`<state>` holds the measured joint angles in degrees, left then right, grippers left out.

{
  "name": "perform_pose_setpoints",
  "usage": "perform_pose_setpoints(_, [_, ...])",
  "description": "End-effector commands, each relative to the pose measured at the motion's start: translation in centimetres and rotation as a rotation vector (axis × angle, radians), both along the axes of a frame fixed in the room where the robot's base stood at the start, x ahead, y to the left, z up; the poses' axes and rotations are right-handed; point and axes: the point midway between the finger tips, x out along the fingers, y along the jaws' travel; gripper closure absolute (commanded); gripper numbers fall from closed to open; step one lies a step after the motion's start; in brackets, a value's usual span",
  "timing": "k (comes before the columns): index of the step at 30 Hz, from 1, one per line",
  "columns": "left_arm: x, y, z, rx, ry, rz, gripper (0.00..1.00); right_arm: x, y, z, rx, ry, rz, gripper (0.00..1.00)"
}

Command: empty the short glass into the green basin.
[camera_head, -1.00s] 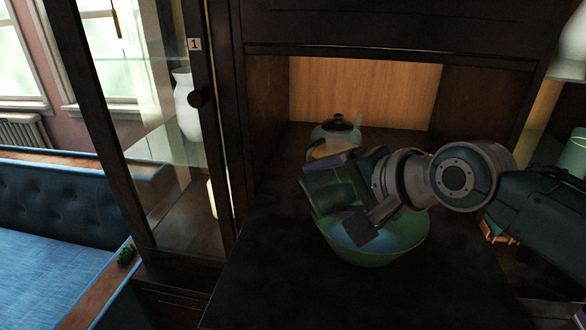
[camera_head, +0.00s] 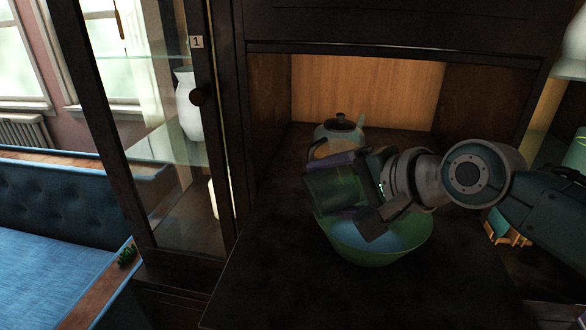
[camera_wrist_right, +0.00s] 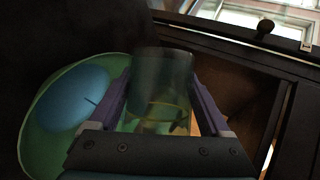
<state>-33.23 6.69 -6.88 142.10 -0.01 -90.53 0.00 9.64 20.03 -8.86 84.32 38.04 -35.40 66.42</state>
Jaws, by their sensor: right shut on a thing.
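The green basin (camera_head: 382,255) stands on the dark lowered shelf of the cabinet, with a blue patch inside it. It also shows at the left of the right wrist view (camera_wrist_right: 38,142). My right gripper (camera_head: 338,184) is shut on the short glass (camera_head: 326,190), a see-through greenish tumbler. The glass is tilted well over, above the basin's back left rim. In the right wrist view the glass (camera_wrist_right: 162,85) sits between the two purple-grey fingers. I cannot make out what is in the glass. My left gripper is not in view.
A teapot (camera_head: 338,132) with a dark lid stands close behind the glass in the niche. The dark shelf (camera_head: 275,270) is clear left of the basin.

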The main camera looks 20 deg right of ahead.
Motion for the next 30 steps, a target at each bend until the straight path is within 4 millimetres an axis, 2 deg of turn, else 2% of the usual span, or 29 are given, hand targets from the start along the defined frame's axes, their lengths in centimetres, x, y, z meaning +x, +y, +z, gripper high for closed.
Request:
perform_pose_setpoints(13, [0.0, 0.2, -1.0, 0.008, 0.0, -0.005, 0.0, 0.0, -0.2, -0.2, 0.062, -0.005, -0.001, 0.92])
perform_pose_setpoints(30, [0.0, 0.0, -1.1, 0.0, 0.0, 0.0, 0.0, 0.0, -0.2, -0.1, 0.076, -0.006, 0.0, 0.92])
